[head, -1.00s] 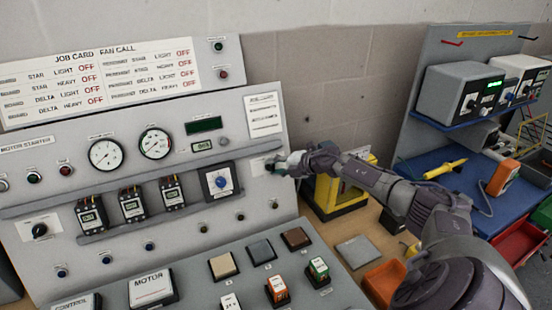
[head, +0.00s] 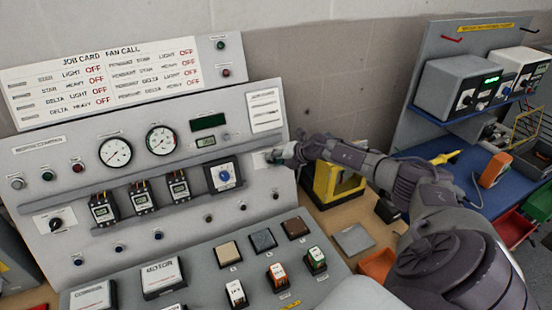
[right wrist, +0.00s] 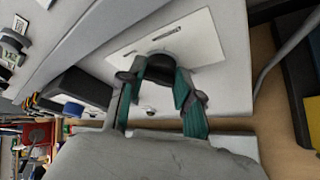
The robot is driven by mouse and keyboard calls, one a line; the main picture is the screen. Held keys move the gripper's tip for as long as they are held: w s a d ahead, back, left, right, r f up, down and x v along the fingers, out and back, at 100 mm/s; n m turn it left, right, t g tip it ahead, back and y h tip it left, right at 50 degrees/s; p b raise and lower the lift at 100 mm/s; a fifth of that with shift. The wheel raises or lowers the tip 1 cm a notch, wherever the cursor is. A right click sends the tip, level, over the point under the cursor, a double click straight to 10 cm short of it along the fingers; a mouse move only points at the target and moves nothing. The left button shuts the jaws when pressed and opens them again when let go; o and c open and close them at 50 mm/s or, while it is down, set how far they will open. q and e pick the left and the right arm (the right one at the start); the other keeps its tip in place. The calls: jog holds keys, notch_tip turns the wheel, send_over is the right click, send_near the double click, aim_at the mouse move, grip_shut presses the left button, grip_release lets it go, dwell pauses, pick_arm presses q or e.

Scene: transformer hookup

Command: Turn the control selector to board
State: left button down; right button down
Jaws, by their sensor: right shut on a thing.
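The grey upright panel (head: 180,225) carries a white plate at its right side, and my right gripper (head: 277,156) is at that plate. In the right wrist view, the fingers of my right gripper (right wrist: 160,80) are closed around a dark knob (right wrist: 155,94) in front of the white plate (right wrist: 200,40). I take this knob to be the control selector. Its pointer and most of its face are hidden by the fingers, and the plate's lettering is too small to read. My left gripper is not in view.
A blue-faced rotary knob (head: 224,177) and a black selector (head: 56,223) are elsewhere on the panel. A sloped desk with several blocks (head: 264,240) lies below. A yellow-framed device (head: 335,184) stands close under my right arm. A blue bench (head: 465,180) is at right.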

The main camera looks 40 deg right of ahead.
jog(key=shift+f, duration=0.1)
jog(key=c, duration=0.8)
grip_release()
jog(key=shift+v, duration=6.05)
